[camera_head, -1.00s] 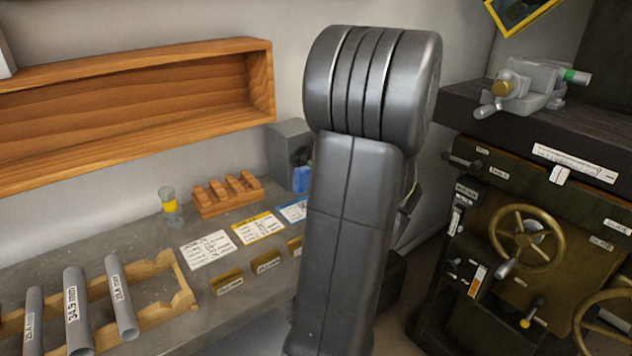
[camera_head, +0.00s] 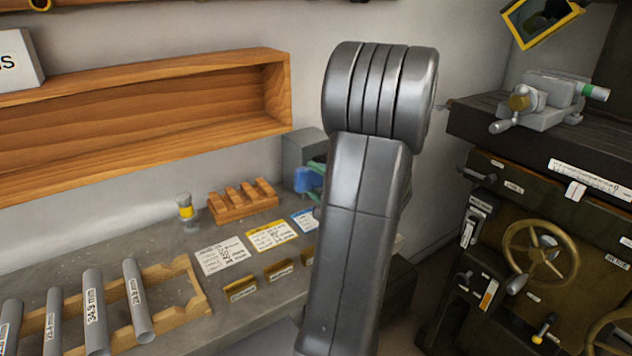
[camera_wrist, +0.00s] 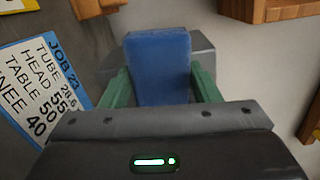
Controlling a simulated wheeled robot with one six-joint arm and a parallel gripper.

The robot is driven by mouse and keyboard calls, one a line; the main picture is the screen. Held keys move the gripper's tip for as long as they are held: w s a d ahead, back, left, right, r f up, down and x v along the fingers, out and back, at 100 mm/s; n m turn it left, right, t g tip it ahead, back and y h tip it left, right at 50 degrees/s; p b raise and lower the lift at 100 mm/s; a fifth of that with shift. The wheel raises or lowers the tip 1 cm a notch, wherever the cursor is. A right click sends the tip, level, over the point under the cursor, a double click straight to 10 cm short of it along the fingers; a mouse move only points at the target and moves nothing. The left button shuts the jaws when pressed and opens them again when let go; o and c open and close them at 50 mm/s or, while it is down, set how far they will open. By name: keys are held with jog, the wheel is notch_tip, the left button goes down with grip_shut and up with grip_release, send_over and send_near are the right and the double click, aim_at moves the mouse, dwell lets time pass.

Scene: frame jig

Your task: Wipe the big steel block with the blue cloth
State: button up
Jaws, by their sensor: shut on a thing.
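The big steel block (camera_head: 303,148) is a grey block at the back of the bench, against the wall. It shows behind the cloth in the wrist view (camera_wrist: 204,56). The blue cloth (camera_wrist: 160,58) is a folded pad between the green fingers of my gripper (camera_wrist: 160,86), which is shut on it. In the head view the cloth (camera_head: 304,180) is in front of the block's lower part. The cloth looks very close to the block's face; I cannot tell whether they touch. My arm hides most of the gripper in the head view.
A wooden notched rack (camera_head: 242,203) stands left of the block. Label cards (camera_head: 272,236) lie in front. Tubes (camera_head: 95,310) rest in a wooden cradle at lower left. A wooden shelf (camera_head: 150,110) hangs above. A machine with handwheels (camera_head: 540,250) stands at right.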

jog(key=shift+b+x, duration=0.4)
jog(key=shift+x, duration=0.6)
dwell(0.4)
jog(key=shift+w+d+f+b, duration=0.1)
jog(key=shift+w+d+b, duration=0.5)
jog(key=shift+d, duration=0.5)
jog(key=shift+w+d+b, duration=0.5)
jog(key=shift+w+d, duration=1.1)
jog(key=shift+d, duration=0.2)
jog(key=shift+w+d+b, duration=0.3)
jog(key=shift+w+d, duration=0.2)
jog(key=shift+d, duration=0.2)
jog(key=shift+w+d+b, duration=0.3)
jog(key=shift+w+d, duration=0.2)
jog(key=shift+d, duration=0.2)
jog(key=shift+b, duration=0.3)
